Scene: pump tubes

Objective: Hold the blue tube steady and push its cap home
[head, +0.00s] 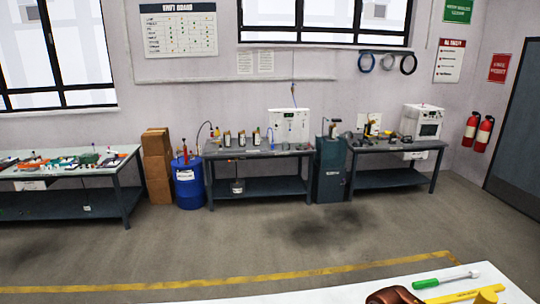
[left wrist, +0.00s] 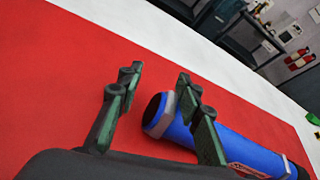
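The blue tube (left wrist: 240,148) lies on a red mat (left wrist: 75,60) in the left wrist view. A grey collar surrounds its dark end (left wrist: 154,112), which faces left, and a grey band shows near its right end. My left gripper (left wrist: 158,76) is open, its two green-black fingers apart. The right finger passes in front of the tube, and the dark end shows in the gap between the fingers. I cannot tell whether they touch. No separate cap can be made out. My right gripper is in neither view. The head view shows neither the tube nor a gripper.
A white table (head: 350,292) fills the head view's lower right corner. On it lie a green-handled tool (head: 445,279), a yellow tool (head: 485,295) and a brown object (head: 392,296). Workbenches (head: 262,150) and a blue drum (head: 190,183) stand far off along the wall.

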